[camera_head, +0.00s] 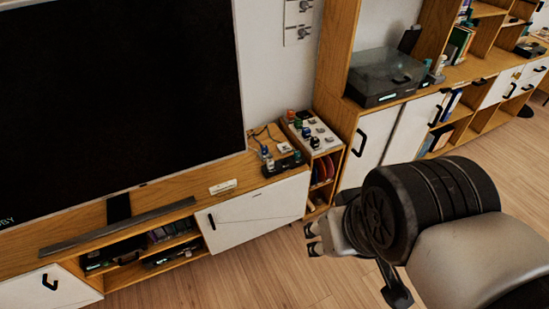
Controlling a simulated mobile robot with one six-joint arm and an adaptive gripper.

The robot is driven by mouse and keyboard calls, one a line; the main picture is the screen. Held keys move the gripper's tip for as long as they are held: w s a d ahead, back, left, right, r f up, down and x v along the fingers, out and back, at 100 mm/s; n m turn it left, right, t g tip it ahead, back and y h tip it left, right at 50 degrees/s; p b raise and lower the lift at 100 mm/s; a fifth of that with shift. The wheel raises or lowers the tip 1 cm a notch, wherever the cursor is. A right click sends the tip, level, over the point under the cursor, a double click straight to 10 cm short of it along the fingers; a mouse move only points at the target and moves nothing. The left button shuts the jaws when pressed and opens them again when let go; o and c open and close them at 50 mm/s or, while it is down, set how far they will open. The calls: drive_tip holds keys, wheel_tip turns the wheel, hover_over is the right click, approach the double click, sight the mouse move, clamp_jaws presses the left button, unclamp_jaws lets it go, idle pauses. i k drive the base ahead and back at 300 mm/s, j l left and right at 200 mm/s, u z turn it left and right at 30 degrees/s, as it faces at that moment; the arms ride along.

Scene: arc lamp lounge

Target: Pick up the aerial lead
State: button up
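A thin dark cable, which may be the aerial lead (259,134), lies in a loose curve at the right end of the TV cabinet top (188,186), against the wall. It is small, and its ends are hard to make out among the small items. My gripper (311,239) is in front of the cabinet's right end, out over the floor, pointing left. Its two dark fingertips show apart with nothing between them. It is clear of the cable. My arm hides the floor at the right.
A large TV (110,95) stands on the cabinet behind a dark soundbar (115,228). A black box (283,164) and small coloured items crowd the cable. A tray of bottles (312,134) sits on the shelf to the right. The wooden floor (235,285) in front is clear.

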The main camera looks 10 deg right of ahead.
sight(270, 162)
drive_tip(key=i, duration=0.7)
drive_tip(key=i+j+z, duration=0.1)
drive_tip(key=i, duration=0.6)
